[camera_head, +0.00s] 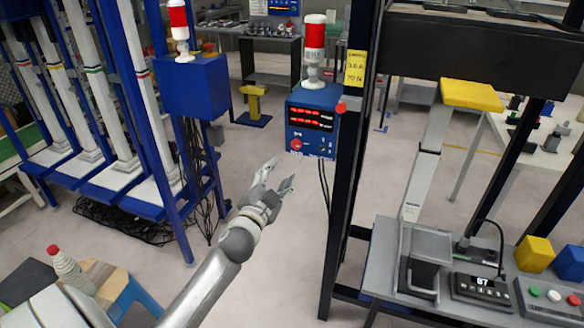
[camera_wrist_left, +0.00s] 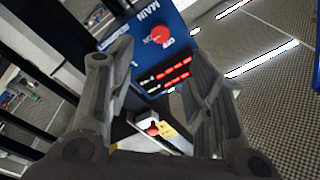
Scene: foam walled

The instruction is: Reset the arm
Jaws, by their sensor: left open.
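My left arm reaches up from the bottom of the head view. Its gripper (camera_head: 279,178) is open and empty, in the air below and left of a blue control box (camera_head: 313,122). The box has red digital displays, a red knob and a red-and-white beacon on top. In the left wrist view the box's blue face (camera_wrist_left: 172,22) shows between and beyond the open fingers (camera_wrist_left: 158,75), with the red knob (camera_wrist_left: 161,34) labelled MAIN and OFF. The fingers appear apart from the box. My right gripper is not in view.
A dark upright post (camera_head: 350,170) stands right of the box. A grey bench (camera_head: 455,275) with a keypad, a button box and yellow and blue blocks is at lower right. A blue rack (camera_head: 110,150) stands left. Open floor (camera_head: 275,250) lies below the gripper.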

